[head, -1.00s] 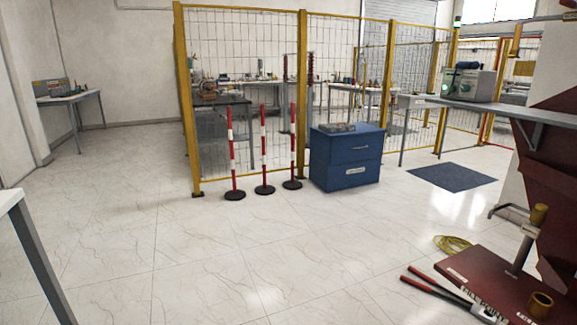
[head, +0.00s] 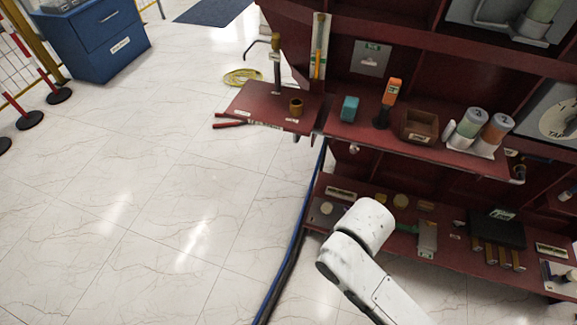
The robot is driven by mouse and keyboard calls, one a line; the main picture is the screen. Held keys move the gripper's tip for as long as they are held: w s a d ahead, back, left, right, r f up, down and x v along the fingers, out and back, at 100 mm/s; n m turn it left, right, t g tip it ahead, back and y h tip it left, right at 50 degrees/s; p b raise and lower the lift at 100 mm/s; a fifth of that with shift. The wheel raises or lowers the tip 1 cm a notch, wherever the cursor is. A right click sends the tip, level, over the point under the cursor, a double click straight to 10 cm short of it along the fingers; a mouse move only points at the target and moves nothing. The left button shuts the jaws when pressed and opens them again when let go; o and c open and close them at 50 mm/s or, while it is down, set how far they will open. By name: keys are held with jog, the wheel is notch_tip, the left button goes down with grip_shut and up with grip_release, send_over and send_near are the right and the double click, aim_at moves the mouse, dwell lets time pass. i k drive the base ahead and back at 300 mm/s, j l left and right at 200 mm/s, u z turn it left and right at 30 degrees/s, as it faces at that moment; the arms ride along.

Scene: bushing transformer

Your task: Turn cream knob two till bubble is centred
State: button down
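On the lower red shelf, a cream round knob (head: 327,208) sits on a grey plate at the left end. Two yellowish round pieces (head: 400,201) stand a little to its right, partly behind my white arm. I cannot tell which of these is cream knob two, as any number is too small to read. No bubble can be made out. My arm rises from the bottom of the head view, in front of the lower shelf. Its gripper is not in view.
The upper red shelf (head: 350,133) holds a teal block (head: 349,108), an orange-topped tool (head: 391,95), a brown box (head: 419,125) and two capped cylinders. Blue and black cables (head: 290,255) run along the floor. Open tiled floor lies left; a blue cabinet (head: 95,40) stands far left.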

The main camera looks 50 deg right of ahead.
aim_at(326, 207)
jog(key=k+l+z, duration=0.2)
jog(key=z, duration=0.15)
jog(key=k+l+z, duration=0.4)
jog(key=j, duration=0.1)
